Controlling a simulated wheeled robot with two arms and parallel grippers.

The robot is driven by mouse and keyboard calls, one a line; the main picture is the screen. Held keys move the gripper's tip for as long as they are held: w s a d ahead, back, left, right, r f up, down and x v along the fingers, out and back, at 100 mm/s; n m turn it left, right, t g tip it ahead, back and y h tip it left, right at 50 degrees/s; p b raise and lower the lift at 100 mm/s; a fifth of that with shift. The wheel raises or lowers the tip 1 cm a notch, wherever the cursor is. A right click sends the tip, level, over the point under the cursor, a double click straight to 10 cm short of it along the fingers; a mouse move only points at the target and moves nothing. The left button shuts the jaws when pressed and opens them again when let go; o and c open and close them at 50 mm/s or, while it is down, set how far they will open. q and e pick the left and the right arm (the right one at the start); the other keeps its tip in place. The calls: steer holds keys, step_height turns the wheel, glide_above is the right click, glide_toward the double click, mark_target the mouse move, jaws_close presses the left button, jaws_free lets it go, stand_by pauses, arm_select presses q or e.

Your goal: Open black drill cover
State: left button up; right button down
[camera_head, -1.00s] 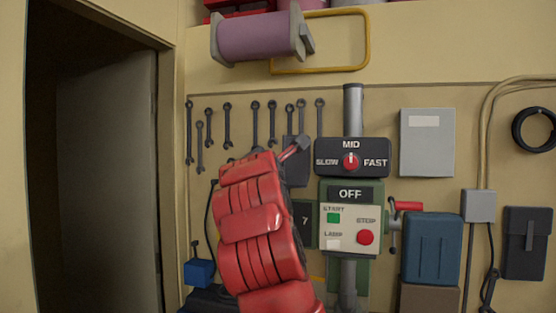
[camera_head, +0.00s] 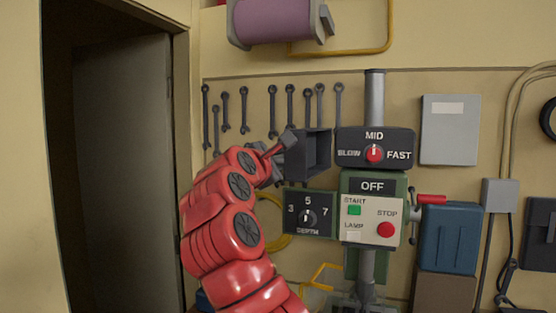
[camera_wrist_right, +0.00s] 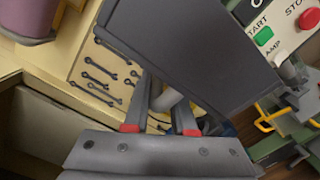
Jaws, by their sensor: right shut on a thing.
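The black drill cover (camera_head: 318,152) is a dark hollow box left of the speed panel on the green drill. It stands swung out, with its hollow side turned to the right. In the right wrist view, the cover (camera_wrist_right: 200,50) shows its flat outer face across the top. My right gripper (camera_head: 278,150), on the red arm, is at the cover's left side. In the wrist view, its two fingers (camera_wrist_right: 163,112) are shut around a short grey handle on the cover. My left gripper is not in view.
The depth dial panel (camera_head: 309,215) sits below the cover. The speed panel (camera_head: 374,147) and the start/stop panel (camera_head: 371,218) are close on the right. Wrenches (camera_head: 272,110) hang on the wall behind. A dark doorway (camera_head: 120,170) is at left.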

steer(key=c, duration=1)
jaws_free()
steer(key=shift+s+d+r, duration=0.2)
steer(key=shift+d+r, duration=0.05)
steer(key=shift+r, duration=0.2)
steer(key=shift+o, duration=0.7)
steer(key=shift+s+d, duration=0.1)
steer(key=shift+s, duration=0.05)
steer(key=shift+s+d, duration=0.1)
steer(key=shift+d, duration=0.05)
steer(key=shift+a+f, duration=0.3)
steer(key=shift+a, duration=0.05)
steer(key=b+v, duration=0.3)
steer(key=v, duration=1.4)
